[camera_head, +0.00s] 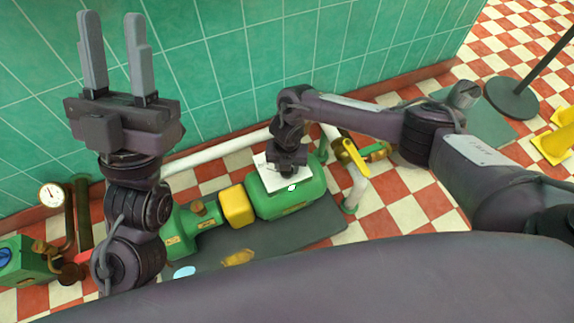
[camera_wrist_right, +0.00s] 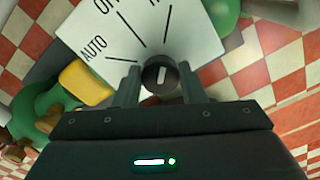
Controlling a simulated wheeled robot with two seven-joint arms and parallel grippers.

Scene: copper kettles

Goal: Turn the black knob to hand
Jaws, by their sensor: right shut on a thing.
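The black knob (camera_wrist_right: 160,78) stands on a white plate (camera_wrist_right: 140,30) in the right wrist view. The plate carries the word AUTO at left, then two partly cropped words, one starting with O, one with H, each with a black line. The knob's short white mark runs up the picture, roughly towards the H line. My right gripper (camera_wrist_right: 160,88) is shut on the knob, one finger on each side. In the head view this gripper (camera_head: 288,165) covers the knob above the white plate (camera_head: 268,182). My left gripper (camera_head: 114,25) is open, empty and raised, fingers up.
The plate sits by a green machine (camera_head: 290,202) with a yellow coupling (camera_head: 236,207) on a dark base. A yellow-handled valve (camera_head: 354,155) and white pipe are close by. A gauge (camera_head: 51,195) stands left. Green tiled wall runs behind; yellow floor signs (camera_head: 554,146) stand right.

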